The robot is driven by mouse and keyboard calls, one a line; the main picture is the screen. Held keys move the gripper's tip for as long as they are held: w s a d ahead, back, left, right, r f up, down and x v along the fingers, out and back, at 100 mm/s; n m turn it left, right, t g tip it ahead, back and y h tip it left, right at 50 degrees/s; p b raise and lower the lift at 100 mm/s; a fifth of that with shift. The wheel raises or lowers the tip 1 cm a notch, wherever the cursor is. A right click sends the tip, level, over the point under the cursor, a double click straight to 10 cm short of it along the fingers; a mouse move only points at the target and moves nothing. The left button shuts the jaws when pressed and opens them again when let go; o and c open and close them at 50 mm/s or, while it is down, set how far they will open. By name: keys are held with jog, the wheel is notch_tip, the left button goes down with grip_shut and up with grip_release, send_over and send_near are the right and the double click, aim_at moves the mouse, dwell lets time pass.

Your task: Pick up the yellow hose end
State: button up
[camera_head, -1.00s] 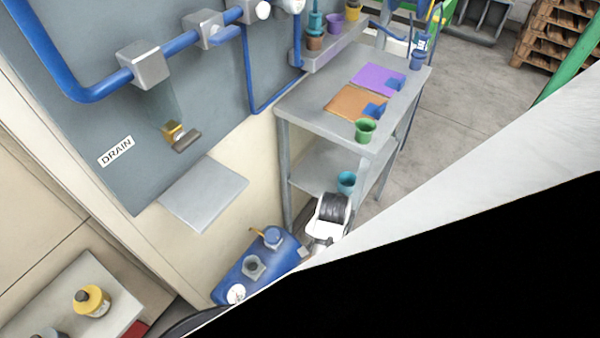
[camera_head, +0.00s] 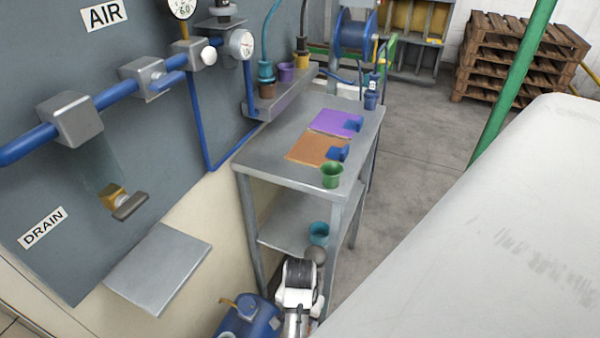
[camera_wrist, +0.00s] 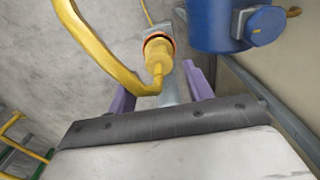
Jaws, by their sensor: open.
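The yellow hose end (camera_wrist: 158,56) shows in the wrist view as a ribbed yellow fitting with a red ring at its top. A yellow hose (camera_wrist: 98,48) curves down beside it from the upper left. My gripper (camera_wrist: 160,80) is open, with one purple finger on each side of the line to the hose end. I cannot tell whether the fitting is between the fingers or beyond them. In the head view I cannot make out the hose end or my fingers.
A blue container (camera_wrist: 222,22) hangs close to my right finger in the wrist view. In the head view, a grey bench (camera_head: 262,155) bears a purple mat, an orange mat and a green cup (camera_head: 331,175). A blue can (camera_head: 245,318) stands low in front.

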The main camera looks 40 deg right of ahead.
jog(key=shift+s+a+f+p, duration=0.1)
jog(key=shift+f+p, duration=0.4)
jog(key=shift+f, duration=2.3)
jog(key=c, duration=0.8)
jog(key=shift+o, duration=0.2)
jog(key=shift+r, duration=0.1)
